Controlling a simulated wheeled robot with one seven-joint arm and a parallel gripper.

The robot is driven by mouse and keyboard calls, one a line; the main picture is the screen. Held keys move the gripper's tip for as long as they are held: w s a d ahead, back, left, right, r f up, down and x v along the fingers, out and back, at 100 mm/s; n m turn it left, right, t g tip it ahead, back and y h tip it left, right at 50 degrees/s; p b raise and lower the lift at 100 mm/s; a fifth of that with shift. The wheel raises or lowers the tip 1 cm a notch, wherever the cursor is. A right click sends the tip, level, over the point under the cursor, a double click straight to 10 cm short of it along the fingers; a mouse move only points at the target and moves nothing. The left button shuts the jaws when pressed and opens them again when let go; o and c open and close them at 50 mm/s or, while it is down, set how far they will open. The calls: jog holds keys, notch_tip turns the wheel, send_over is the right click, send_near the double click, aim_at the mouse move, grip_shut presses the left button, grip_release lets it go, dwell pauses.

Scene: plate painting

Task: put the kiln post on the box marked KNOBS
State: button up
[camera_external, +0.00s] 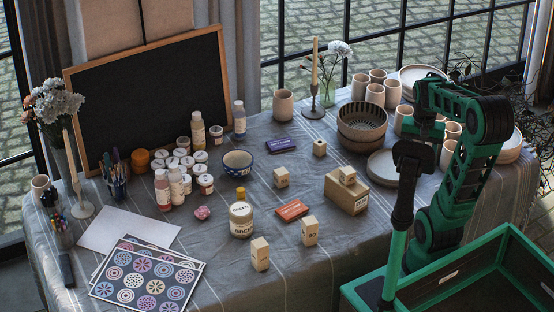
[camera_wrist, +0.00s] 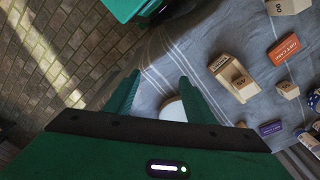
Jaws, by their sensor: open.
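A box with a dark-lettered label, apparently KNOBS (camera_external: 342,200), stands right of the middle of the table; it also shows in the wrist view (camera_wrist: 226,68). A small pale block (camera_external: 347,174) sits on its top. A short pale piece with a hole in its top (camera_external: 319,148), which looks like the kiln post, stands upright behind the box, apart from it. In the wrist view it is probably the small shape at the lower right (camera_wrist: 241,124). My gripper (camera_wrist: 158,82) is open and empty, with fingers apart, high near the table's right edge.
A patterned bowl (camera_external: 361,122) and a plate (camera_external: 382,167) stand right of the post. A purple packet (camera_external: 281,145) lies to its left. An orange box (camera_external: 292,210), several pale blocks (camera_external: 281,178) and a GREEN jar (camera_external: 241,220) stand nearby. A candlestick (camera_external: 314,108) rises behind.

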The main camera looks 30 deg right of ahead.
jog(key=s+f+n, duration=0.2)
jog(key=s+n, duration=0.1)
jog(key=s, duration=0.4)
jog(key=shift+s+d+y, duration=0.15)
jog(key=shift+d+y, duration=0.15)
jog(key=shift+d, duration=0.15)
